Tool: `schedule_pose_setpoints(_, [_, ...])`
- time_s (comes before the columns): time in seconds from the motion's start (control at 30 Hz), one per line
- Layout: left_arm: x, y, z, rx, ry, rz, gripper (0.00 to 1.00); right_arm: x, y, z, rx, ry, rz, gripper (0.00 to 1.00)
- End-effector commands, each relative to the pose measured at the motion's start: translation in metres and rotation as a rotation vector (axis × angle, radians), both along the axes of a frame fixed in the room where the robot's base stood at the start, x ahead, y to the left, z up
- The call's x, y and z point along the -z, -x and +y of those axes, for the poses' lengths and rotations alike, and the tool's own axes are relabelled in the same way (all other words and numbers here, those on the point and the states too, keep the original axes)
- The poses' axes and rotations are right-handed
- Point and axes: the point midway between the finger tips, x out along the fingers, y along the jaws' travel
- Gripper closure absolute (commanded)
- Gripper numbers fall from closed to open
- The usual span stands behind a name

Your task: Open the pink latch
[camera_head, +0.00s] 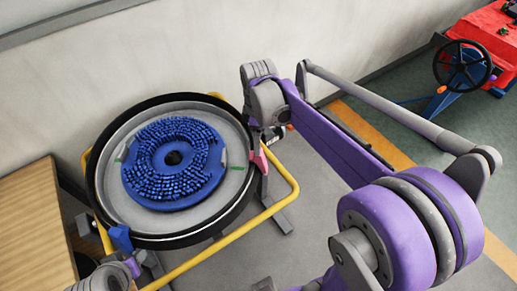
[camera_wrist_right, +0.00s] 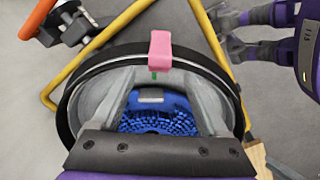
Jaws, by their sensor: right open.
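The pink latch (camera_head: 262,160) sits on the right rim of a round tank (camera_head: 103,205). In the right wrist view the pink latch (camera_wrist_right: 160,48) stands on the black rim, ahead of my right gripper (camera_wrist_right: 162,82). That gripper is open, with its two grey fingers apart and nothing held between them. The latch lies beyond the fingertips, roughly in line with the gap. In the head view my right arm's end hangs just above the latch. My left gripper (camera_head: 105,276) is low at the left; its jaws are not clear.
A blue latch (camera_head: 121,238) is on the tank's near rim, and a blue brush (camera_head: 173,160) lies inside. A yellow frame (camera_head: 283,205) surrounds the tank. A wooden surface (camera_head: 30,225) is at left. The wall (camera_head: 100,70) stands close behind.

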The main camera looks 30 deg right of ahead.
Motion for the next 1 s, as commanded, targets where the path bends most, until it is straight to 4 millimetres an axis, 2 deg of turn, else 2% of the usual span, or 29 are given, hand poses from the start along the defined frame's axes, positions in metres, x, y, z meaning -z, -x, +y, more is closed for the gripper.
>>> schedule_pose_setpoints(0.1, [0.003, 0.001, 0.000, 0.000, 0.000, 0.002, 0.50, 0.025, 0.000, 0.000, 0.000, 0.000, 0.000, 0.22])
schedule_pose_setpoints(0.3, [0.005, 0.002, 0.000, 0.000, 0.000, 0.004, 0.50, 0.051, 0.000, 0.000, 0.001, 0.001, -0.001, 0.22])
schedule_pose_setpoints(0.47, [0.006, 0.002, 0.000, 0.000, 0.000, 0.004, 0.50, 0.059, 0.000, 0.000, 0.001, 0.001, -0.001, 0.22])
schedule_pose_setpoints(0.7, [0.006, 0.002, 0.000, 0.000, 0.000, 0.004, 0.50, 0.060, 0.000, 0.000, 0.001, 0.000, -0.001, 0.22])
schedule_pose_setpoints(0.77, [0.006, 0.002, 0.000, 0.000, 0.000, 0.004, 0.50, 0.060, 0.000, 0.000, 0.001, 0.000, -0.001, 0.30])
schedule_pose_setpoints(1.0, [0.006, 0.002, 0.000, 0.000, 0.000, 0.004, 0.50, 0.060, 0.000, 0.000, 0.001, 0.000, -0.001, 0.73])
